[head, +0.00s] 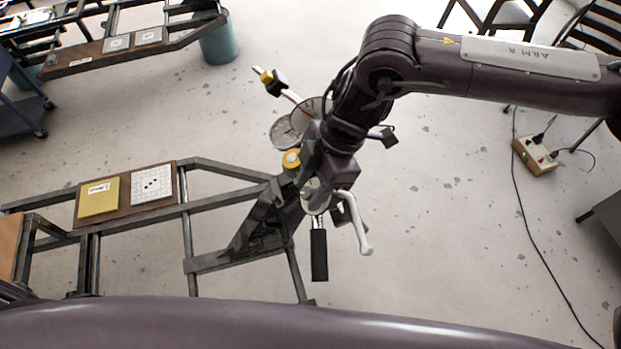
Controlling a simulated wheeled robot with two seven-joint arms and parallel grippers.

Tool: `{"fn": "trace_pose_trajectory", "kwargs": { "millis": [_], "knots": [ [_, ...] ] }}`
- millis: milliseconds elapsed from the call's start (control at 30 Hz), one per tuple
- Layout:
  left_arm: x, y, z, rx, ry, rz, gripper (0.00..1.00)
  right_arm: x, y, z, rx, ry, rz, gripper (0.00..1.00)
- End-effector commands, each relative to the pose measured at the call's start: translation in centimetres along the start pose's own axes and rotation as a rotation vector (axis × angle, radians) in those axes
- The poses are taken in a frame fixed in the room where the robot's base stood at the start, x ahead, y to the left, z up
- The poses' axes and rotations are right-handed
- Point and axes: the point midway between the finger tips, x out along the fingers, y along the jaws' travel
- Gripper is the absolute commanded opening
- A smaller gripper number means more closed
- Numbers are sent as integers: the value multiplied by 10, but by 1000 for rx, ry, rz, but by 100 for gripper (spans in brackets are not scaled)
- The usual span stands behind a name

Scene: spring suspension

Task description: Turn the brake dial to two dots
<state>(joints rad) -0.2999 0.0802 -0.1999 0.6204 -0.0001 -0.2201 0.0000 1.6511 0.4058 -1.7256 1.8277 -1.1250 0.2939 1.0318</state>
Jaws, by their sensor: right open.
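A small round knob with a yellow top (291,159) sits at the head of the dark metal frame (262,220); I cannot tell whether it is the brake dial, and no dot marks on it can be made out. My right gripper (308,178) is open and points down at the frame's head, close beside the yellow knob. Its fingertips are partly hidden by the wrist, and I cannot tell whether they touch anything. My left gripper is out of view.
A black handlebar grip (319,255) and a pale lever (360,235) stick out below my gripper. A round grey gauge (285,132) sits just behind it. A yellow card (98,197) lies beside the dotted card. A switch box (535,155) with cables lies on the floor at right.

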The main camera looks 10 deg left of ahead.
Motion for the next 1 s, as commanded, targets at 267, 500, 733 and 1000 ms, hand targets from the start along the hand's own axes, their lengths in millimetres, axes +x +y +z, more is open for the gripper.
{"fn": "trace_pose_trajectory", "kwargs": {
  "millis": [267,500,733,1000],
  "knots": [
    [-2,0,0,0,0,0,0,8,0,0,-2,0,2,45],
    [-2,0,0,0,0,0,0,8,0,0,-2,1,2,25],
    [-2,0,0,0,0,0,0,7,0,0,-2,1,2,0],
    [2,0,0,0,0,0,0,9,-1,0,15,3,37,0]
  ]
}}
